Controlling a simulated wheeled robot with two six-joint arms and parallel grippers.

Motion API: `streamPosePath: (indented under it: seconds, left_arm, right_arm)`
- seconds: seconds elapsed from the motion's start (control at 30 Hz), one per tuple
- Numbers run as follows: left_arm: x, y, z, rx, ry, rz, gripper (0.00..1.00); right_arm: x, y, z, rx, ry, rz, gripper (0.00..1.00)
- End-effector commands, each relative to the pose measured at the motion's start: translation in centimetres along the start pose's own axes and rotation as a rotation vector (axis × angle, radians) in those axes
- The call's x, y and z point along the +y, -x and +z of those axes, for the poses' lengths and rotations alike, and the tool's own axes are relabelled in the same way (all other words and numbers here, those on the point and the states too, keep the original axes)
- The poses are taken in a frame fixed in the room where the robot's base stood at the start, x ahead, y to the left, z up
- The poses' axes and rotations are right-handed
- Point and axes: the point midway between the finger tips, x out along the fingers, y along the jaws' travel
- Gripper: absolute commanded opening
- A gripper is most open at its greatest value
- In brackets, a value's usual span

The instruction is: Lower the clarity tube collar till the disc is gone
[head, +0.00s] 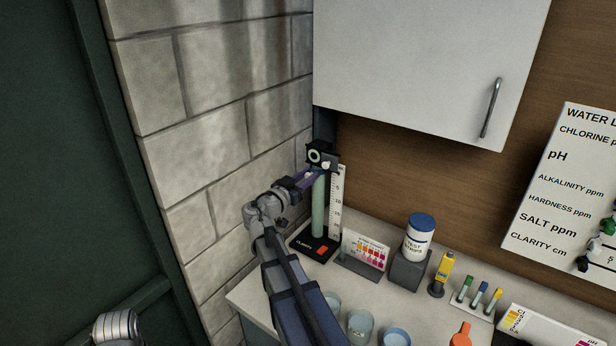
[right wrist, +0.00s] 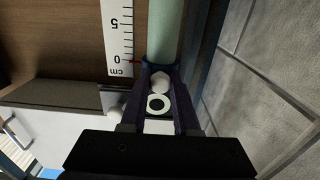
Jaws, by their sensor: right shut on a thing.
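The clarity tube (head: 318,208) is a pale green upright column on a black base (head: 314,246). A scale (head: 338,200) stands beside it. A black head piece (head: 322,147) with a pale ring and dark centre, seemingly the disc view (head: 315,156), sits on top. My right gripper (head: 313,176) is at the tube's upper end. In the right wrist view its purple fingers are shut on the dark collar (right wrist: 160,65) around the tube (right wrist: 166,30). A red pointer by the collar is at about 0 on the scale (right wrist: 119,40). The ring (right wrist: 158,103) shows between the fingers. My left gripper is out of view.
A block wall (head: 215,130) is close on the left. A cabinet (head: 420,70) hangs above right.

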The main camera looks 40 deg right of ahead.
Motion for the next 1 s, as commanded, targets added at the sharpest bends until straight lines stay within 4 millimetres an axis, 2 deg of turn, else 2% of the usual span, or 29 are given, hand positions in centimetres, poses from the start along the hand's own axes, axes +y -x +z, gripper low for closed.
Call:
streamPosePath:
  seconds: [0.17,0.53,0.9,0.93,1.0]
  left_arm:
    - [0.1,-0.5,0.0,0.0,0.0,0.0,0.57]
    - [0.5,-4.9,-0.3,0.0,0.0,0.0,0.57]
    - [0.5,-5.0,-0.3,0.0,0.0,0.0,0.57]
    - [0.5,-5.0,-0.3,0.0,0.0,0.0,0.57]
    - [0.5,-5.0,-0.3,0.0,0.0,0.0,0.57]
  right_arm:
    - [0.0,0.0,0.5,0.0,0.0,0.0,0.0]
    - [0.0,0.0,5.0,0.0,0.0,0.0,0.0]
    - [0.0,0.0,5.0,0.0,0.0,0.0,0.0]
    - [0.0,0.0,5.0,0.0,0.0,0.0,0.33]
    - [0.0,0.0,5.0,0.0,0.0,0.0,0.41]
